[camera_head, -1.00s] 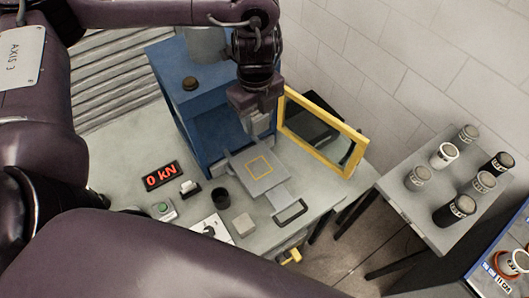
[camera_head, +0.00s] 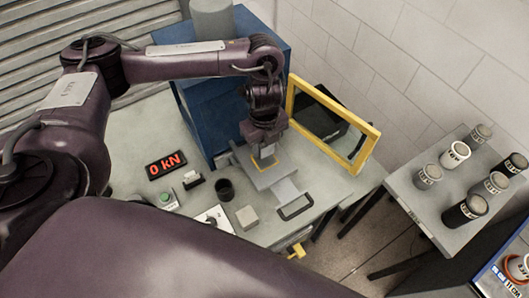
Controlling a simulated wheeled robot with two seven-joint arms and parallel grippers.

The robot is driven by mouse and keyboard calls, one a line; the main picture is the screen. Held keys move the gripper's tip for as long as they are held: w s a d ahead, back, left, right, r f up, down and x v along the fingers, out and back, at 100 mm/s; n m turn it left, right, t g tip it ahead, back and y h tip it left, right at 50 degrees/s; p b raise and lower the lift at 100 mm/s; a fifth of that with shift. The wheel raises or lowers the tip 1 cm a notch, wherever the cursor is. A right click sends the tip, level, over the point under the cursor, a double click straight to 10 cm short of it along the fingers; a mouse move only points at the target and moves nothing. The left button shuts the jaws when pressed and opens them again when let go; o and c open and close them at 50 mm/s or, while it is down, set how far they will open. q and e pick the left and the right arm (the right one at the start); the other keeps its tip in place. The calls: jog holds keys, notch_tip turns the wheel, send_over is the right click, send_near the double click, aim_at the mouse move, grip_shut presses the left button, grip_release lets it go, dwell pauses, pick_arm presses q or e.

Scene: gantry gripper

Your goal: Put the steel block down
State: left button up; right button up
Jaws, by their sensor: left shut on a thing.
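My left gripper (camera_head: 264,143) points down over the grey plate (camera_head: 281,177) in front of the blue press. It is shut on a small grey block, the steel block (camera_head: 267,151), which is mostly hidden by the fingers. The yellow square outline (camera_head: 258,164) on the plate is partly covered by the gripper and block. I cannot tell whether the block touches the plate. My right gripper is not in view.
The blue press (camera_head: 196,103) stands behind the plate. A yellow-framed guard (camera_head: 366,151) stands open at right. A grey cube (camera_head: 247,217), a black cup (camera_head: 225,189) and a 0 kN display (camera_head: 167,165) are on the bench. Several labelled cylinders (camera_head: 464,210) stand on a side table.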

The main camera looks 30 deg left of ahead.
aim_at(265, 152)
pick_arm(q)
notch_tip(265, 152, down, 3)
jog(key=shift+d+b, duration=0.1)
jog(key=shift+b, duration=0.35)
jog(key=shift+w+f, duration=0.1)
jog(key=shift+f, duration=0.3)
jog(key=shift+f, duration=0.15)
jog(key=o, duration=1.3)
